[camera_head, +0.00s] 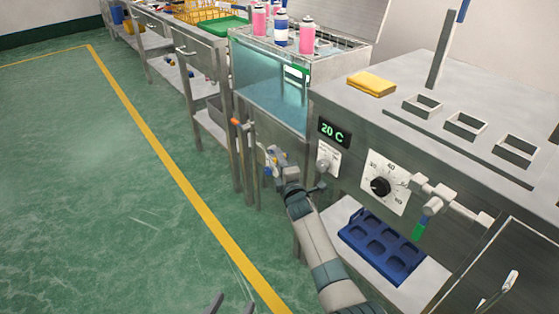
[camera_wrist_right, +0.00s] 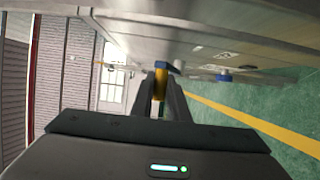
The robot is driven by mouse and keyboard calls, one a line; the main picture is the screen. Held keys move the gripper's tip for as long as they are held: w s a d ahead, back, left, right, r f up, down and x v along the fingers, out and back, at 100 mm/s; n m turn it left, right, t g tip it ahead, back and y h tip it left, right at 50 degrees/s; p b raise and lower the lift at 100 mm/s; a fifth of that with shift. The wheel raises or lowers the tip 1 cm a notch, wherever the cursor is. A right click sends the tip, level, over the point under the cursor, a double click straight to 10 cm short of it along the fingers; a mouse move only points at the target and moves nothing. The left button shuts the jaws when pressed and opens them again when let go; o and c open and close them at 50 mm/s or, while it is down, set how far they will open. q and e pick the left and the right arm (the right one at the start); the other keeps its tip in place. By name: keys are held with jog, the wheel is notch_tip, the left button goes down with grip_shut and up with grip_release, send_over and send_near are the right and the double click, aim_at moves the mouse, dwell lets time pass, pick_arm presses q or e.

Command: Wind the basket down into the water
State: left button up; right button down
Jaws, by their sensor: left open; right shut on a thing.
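The glass-fronted water tank (camera_head: 270,88) stands at the upper middle of the head view. Several pink and blue aerosol cans (camera_head: 307,38) stand upright at its top, above the water. My right gripper (camera_head: 273,160) is low in front of the tank's near end, shut on a small handle. In the right wrist view the handle (camera_wrist_right: 160,88) is yellow-orange with a blue end, between the fingers. Its link to the crank is hidden. My left gripper (camera_head: 215,304) shows only its fingertips at the bottom edge, apart and empty.
An orange-tipped lever (camera_head: 235,122) stands left of my right gripper. A steel cabinet with a "20 C" display (camera_head: 334,133) and a dial (camera_head: 381,186) is on the right. A blue tray (camera_head: 382,247) lies on its lower shelf. The green floor at left is clear.

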pick_arm(q)
jog(key=shift+a+f+g, duration=0.1)
jog(key=shift+f+g, duration=0.3)
jog(key=shift+f, duration=0.05)
pick_arm(e)
jog(key=shift+w+a+r, duration=0.15)
jog(key=shift+w+r, duration=0.1)
jog(key=shift+r, duration=0.35)
jog(key=shift+w+a+r, duration=0.15)
jog(key=shift+w+r, duration=0.1)
jog(key=shift+r, duration=0.35)
jog(key=c, duration=1.7)
grip_release()
pick_arm(q)
jog(key=shift+s, duration=0.1)
pick_arm(e)
jog(key=shift+f, duration=0.1)
jog(key=shift+s, duration=0.15)
